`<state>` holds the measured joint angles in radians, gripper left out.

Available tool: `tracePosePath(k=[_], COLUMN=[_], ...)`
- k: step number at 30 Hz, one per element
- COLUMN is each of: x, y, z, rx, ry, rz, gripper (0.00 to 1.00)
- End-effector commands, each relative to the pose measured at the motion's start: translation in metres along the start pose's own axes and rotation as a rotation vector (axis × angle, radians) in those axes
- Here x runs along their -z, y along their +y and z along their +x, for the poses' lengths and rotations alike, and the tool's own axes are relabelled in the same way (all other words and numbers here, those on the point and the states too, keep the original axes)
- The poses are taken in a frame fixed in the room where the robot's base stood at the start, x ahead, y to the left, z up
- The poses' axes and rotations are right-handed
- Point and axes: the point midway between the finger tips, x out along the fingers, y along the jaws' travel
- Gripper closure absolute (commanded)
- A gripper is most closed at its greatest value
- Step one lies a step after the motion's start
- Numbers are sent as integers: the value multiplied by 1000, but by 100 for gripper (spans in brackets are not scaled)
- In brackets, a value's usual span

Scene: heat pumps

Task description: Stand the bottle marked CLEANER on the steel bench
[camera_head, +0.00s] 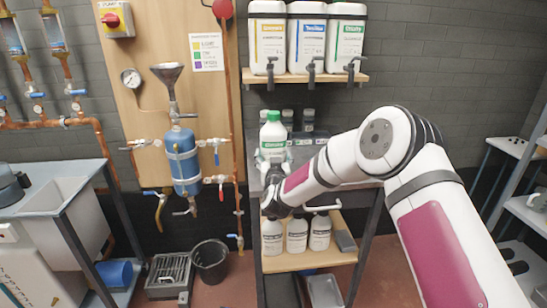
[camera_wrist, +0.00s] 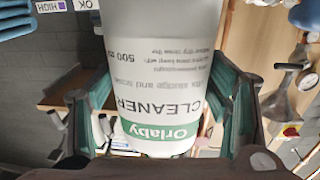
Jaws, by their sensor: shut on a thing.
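The white bottle with a green cap (camera_head: 272,133) is upright in front of the steel bench (camera_head: 252,178). In the wrist view the bottle (camera_wrist: 160,75) appears upside down and fills the middle, its label reading Orlaby and CLEANER. My gripper (camera_head: 270,160) is shut on the bottle, with a green-padded finger on each side of it in the wrist view. The bench is partly hidden behind my arm and the bottle. I cannot tell whether the bottle's base touches the bench.
Several small dark-lidded jars (camera_head: 307,118) stand at the back of the bench. Three large canisters (camera_head: 305,40) with taps sit on the shelf above. White bottles (camera_head: 297,235) stand on the lower wooden shelf. A blue tank with pipes and valves (camera_head: 184,160) is to the left.

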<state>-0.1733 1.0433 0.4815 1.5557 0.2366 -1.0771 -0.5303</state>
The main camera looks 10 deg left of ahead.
Motion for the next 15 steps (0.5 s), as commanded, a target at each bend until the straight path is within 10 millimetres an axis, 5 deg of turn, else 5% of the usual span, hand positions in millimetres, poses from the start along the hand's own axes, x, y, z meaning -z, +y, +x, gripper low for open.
tracePosePath(k=[9, 10, 12, 15], x=[1, -1, -1, -1], y=[-1, 0, 0, 0], z=[0, 0, 0, 0], rx=[1, 1, 1, 1], ry=[6, 1, 1, 1], rz=[0, 0, 0, 0], gripper=[81, 23, 9, 9])
